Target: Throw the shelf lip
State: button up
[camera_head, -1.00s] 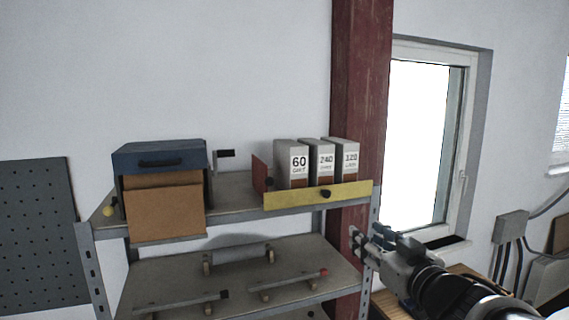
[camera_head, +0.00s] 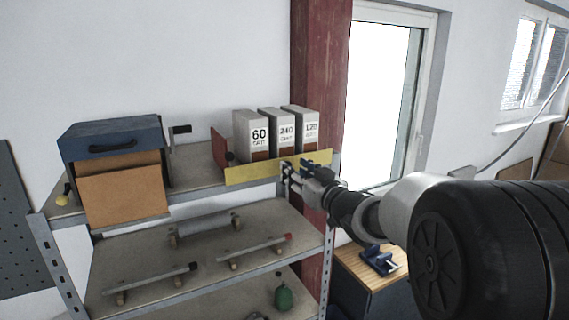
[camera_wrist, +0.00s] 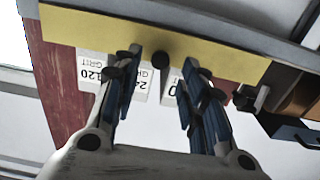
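The shelf lip is a yellow strip (camera_head: 255,173) standing upright along the front edge of the upper shelf, before the grit boxes. A small dark knob (camera_wrist: 160,59) sits on its face in the wrist view. My gripper (camera_head: 294,170) is in front of the strip's right half. In the wrist view my gripper (camera_wrist: 162,62) has its blue fingers spread apart, with the knob between them in the picture. I cannot tell whether the fingertips touch the strip. In the head view the gripper hides the knob.
Grit boxes marked 60 (camera_head: 252,133), 240 (camera_head: 283,130) and 120 (camera_head: 307,130) stand behind the lip. A red panel (camera_head: 219,147) is at their left. A blue box with a brown front (camera_head: 112,142) stands further left. Bars with end posts occupy the middle shelf (camera_head: 150,262).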

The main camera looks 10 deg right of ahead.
jog(key=shift+p+x, duration=0.3)
jog(key=shift+x, duration=1.55)
jog(key=shift+c, duration=0.5)
grip_shut()
